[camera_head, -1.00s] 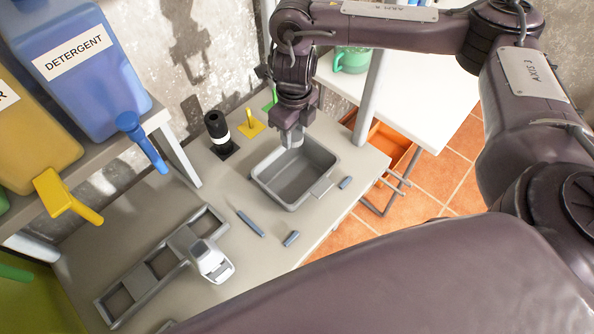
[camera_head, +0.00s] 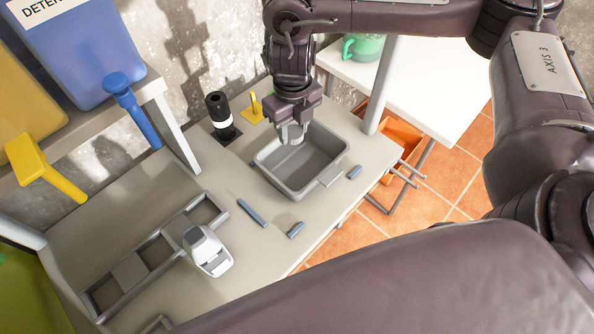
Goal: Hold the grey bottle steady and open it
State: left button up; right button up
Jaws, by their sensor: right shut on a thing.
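A squat pale grey and white object (camera_head: 207,249) stands at the grey rail frame on the bench; it may be the grey bottle, but I cannot tell for sure. My right gripper (camera_head: 291,138) is pointing down over the far left part of the grey tray (camera_head: 328,178), well away from that object. It is shut on a small light grey thing, mostly hidden between its fingers; I cannot tell if it is a cap. My left gripper is not in view.
The grey rail frame (camera_head: 129,271) lies at the front left. Small blue-grey bars (camera_head: 252,213) lie near the tray. A black cylinder with a white band (camera_head: 220,113) and a yellow piece (camera_head: 255,107) stand behind. The detergent shelf is at left.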

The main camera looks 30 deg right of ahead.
jog(key=b, duration=0.3)
send_over(294, 176)
notch_tip(294, 176, down, 14)
jog(key=shift+r, duration=0.2)
notch_tip(294, 176, down, 2)
jog(key=shift+s+a+f+b, duration=0.1)
jog(key=shift+f+b, duration=0.15)
jog(key=shift+b, duration=0.15)
jog(key=shift+f, duration=0.5)
jog(key=shift+f+b, duration=0.15)
jog(key=shift+b, duration=0.15)
jog(key=o, duration=1.1)
jog(key=shift+r+p, duration=0.35)
jog(key=shift+r, duration=0.15)
notch_tip(294, 176, up, 11)
jog(key=p, duration=0.2)
jog(key=shift+r+p, duration=0.2)
jog(key=shift+p, duration=0.15)
